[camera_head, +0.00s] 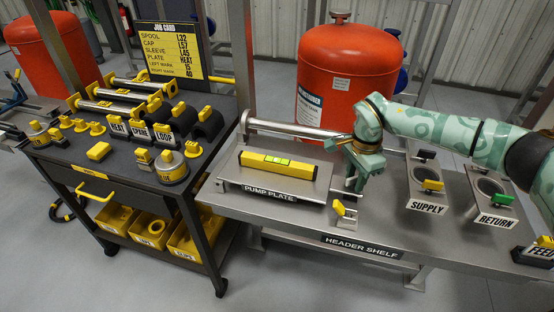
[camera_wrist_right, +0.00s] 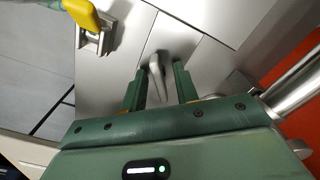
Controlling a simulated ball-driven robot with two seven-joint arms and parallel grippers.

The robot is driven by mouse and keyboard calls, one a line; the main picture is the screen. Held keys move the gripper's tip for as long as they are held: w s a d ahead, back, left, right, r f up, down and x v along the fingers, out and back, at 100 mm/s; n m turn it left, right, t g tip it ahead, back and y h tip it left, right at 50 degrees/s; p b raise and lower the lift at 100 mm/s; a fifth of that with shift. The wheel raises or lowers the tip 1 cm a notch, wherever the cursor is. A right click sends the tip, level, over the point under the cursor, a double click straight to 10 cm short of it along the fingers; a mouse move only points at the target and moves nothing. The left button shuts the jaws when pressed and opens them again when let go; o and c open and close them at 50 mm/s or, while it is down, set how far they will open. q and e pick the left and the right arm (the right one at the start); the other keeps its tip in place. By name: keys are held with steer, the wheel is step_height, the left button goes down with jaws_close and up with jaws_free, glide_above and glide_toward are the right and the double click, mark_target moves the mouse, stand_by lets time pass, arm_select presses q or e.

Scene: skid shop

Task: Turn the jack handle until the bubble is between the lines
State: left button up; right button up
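The pump plate (camera_head: 232,172) lies on the header shelf, with a yellow spirit level (camera_head: 300,168) on top. Its green vial (camera_head: 277,160) shows dark lines; the bubble is too small to place. My right gripper (camera_head: 358,182) points down just right of the plate. In the right wrist view its two fingers (camera_wrist_right: 160,88) stand apart on either side of a grey metal lever (camera_wrist_right: 157,72), perhaps the jack handle, with gaps visible on both sides. The lever is hidden behind the gripper in the head view. My left gripper is out of view.
A small yellow-handled valve (camera_head: 340,208) stands on the header shelf (camera_head: 385,225) close to my right gripper; it also shows in the wrist view (camera_wrist_right: 84,14). SUPPLY (camera_head: 427,207) and RETURN (camera_head: 495,222) fittings stand to the right. A red tank (camera_head: 345,60) is behind, a tool cart (camera_head: 75,165) left.

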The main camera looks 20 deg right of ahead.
jaws_close()
steer(key=shift+r+m+p, duration=0.2)
steer(key=shift+m+p, duration=0.25)
steer(key=shift+m, duration=0.05)
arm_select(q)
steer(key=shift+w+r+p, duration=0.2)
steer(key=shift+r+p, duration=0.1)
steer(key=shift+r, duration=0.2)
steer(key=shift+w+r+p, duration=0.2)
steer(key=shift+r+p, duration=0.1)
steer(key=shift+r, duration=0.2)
arm_select(e)
steer(key=shift+f+m, duration=0.15)
steer(key=shift+m, duration=1.15)
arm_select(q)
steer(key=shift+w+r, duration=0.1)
arm_select(e)
jaws_free()
step_height(320, 180, up, 7)
steer(key=p, duration=0.6)
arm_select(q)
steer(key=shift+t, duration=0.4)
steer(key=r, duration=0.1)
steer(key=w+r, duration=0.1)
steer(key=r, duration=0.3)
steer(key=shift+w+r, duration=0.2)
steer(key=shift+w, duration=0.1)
